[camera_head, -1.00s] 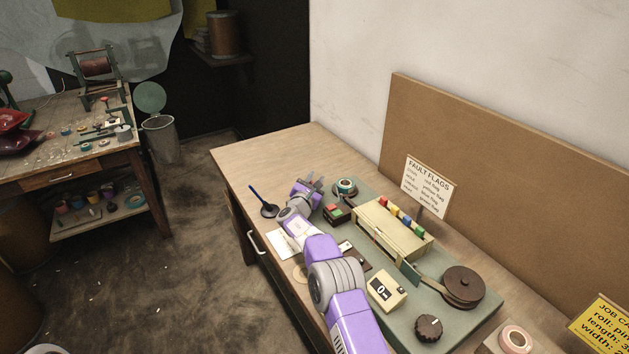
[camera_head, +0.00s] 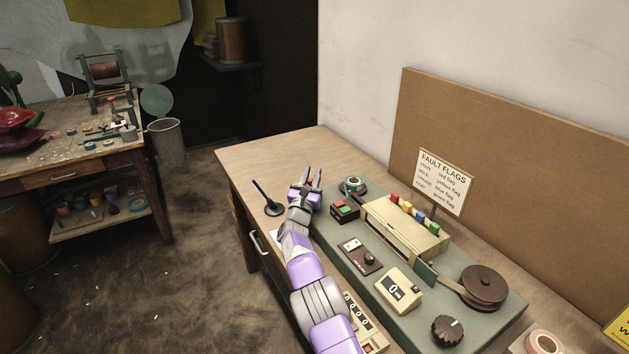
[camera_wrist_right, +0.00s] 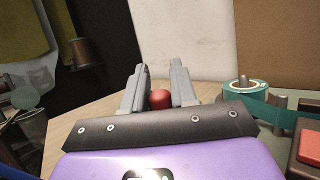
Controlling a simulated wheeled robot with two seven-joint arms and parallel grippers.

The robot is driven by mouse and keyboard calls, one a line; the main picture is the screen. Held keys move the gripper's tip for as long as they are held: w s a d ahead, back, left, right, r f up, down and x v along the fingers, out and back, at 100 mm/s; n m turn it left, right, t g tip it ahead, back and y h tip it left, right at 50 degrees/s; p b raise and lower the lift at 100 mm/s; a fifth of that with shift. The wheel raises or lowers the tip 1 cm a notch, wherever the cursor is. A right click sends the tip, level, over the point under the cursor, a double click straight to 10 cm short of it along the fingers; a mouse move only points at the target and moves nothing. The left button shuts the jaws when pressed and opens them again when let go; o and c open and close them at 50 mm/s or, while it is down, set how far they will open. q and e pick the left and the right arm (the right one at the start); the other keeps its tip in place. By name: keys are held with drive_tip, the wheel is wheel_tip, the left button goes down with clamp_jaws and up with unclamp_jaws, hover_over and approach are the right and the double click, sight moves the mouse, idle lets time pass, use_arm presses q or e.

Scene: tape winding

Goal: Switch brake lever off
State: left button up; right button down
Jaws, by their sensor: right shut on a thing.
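A round red knob (camera_wrist_right: 160,98), apparently the end of the brake lever, sits between the fingers of my right gripper (camera_wrist_right: 160,78) in the right wrist view. In the head view a bit of the red knob (camera_head: 309,181) shows between the fingertips of my right gripper (camera_head: 311,171), at the far left end of the green machine base (camera_head: 335,234). The right gripper is shut on the knob. The lever's shaft and pivot are hidden by my gripper and arm. My left gripper is in neither view.
A teal tape roll (camera_head: 352,184) and a red-green button box (camera_head: 344,210) stand just right of the gripper. A pen in a round holder (camera_head: 273,208) stands to its left. The cream housing with coloured flags (camera_head: 404,229) is further right. The bench's far end is clear.

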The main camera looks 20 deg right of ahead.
drive_tip(key=c, duration=1)
unclamp_jaws()
drive_tip(key=shift+a, duration=0.1)
drive_tip(key=shift+s+a+f+p, duration=0.1)
drive_tip(key=shift+s+a+p, duration=0.25)
drive_tip(key=shift+s+p, duration=0.05)
drive_tip(key=s+a+p, duration=0.2)
drive_tip(key=s+a, duration=0.5)
drive_tip(key=s, duration=0.2)
drive_tip(key=shift+s+p, duration=0.3)
drive_tip(key=shift+a+f, duration=0.1)
